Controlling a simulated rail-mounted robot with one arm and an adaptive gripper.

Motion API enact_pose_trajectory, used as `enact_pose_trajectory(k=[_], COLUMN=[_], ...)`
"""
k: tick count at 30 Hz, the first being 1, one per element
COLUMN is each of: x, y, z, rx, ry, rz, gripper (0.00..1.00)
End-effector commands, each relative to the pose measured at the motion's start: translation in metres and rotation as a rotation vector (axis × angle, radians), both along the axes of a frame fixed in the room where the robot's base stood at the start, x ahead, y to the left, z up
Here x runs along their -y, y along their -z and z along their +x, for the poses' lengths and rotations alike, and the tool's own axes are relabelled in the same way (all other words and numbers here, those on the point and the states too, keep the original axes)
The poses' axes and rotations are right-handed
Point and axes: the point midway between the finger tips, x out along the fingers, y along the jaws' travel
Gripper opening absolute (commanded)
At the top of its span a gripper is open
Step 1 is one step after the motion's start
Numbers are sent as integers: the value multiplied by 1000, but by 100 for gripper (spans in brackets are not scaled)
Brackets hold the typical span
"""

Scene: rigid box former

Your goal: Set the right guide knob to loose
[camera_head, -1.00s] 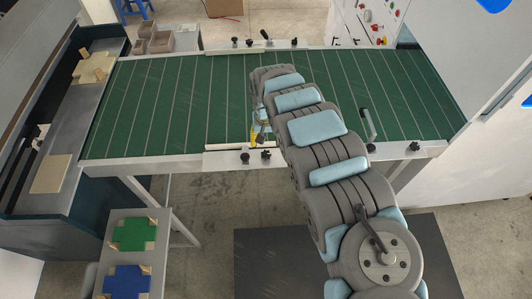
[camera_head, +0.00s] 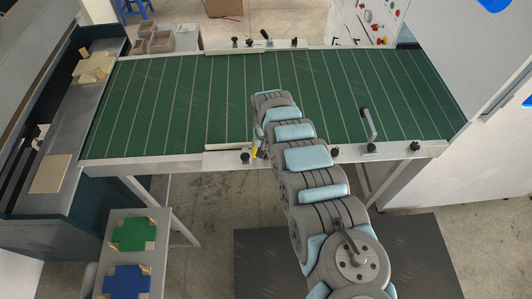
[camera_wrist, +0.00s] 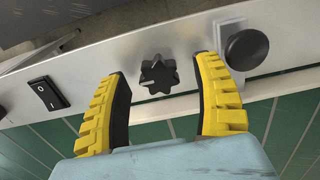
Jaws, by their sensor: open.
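In the wrist view, a black star-shaped knob (camera_wrist: 158,74) sits on the pale metal rail (camera_wrist: 95,72), between the two yellow fingers of my gripper (camera_wrist: 162,72). The fingers are open and apart, with a gap to the knob on each side. A round black knob (camera_wrist: 246,50) stands on a light plate to the right of the fingers. No mark showing the star knob's setting is legible. In the head view my gripper (camera_head: 257,149) is at the near rail of the green conveyor (camera_head: 180,105), just right of a black knob (camera_head: 245,157); my arm hides part of the rail.
A black rocker switch (camera_wrist: 48,94) is on the rail left of the fingers. A grey lever (camera_head: 368,128) stands up from the near rail at right. More black knobs (camera_head: 293,43) are on the far rail. The belt surface is clear.

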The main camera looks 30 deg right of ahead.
Motion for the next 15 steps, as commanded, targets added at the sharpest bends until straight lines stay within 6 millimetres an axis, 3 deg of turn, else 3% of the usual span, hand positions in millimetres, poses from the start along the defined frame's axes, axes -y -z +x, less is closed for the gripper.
enact_pose_trajectory(k=[10,11,15], x=[0,0,0], y=[2,2,2], z=[-1,-1,-1], rx=[-1,-1,-1], ry=[0,0,1], rz=[0,0,0], gripper=[66,60,20])
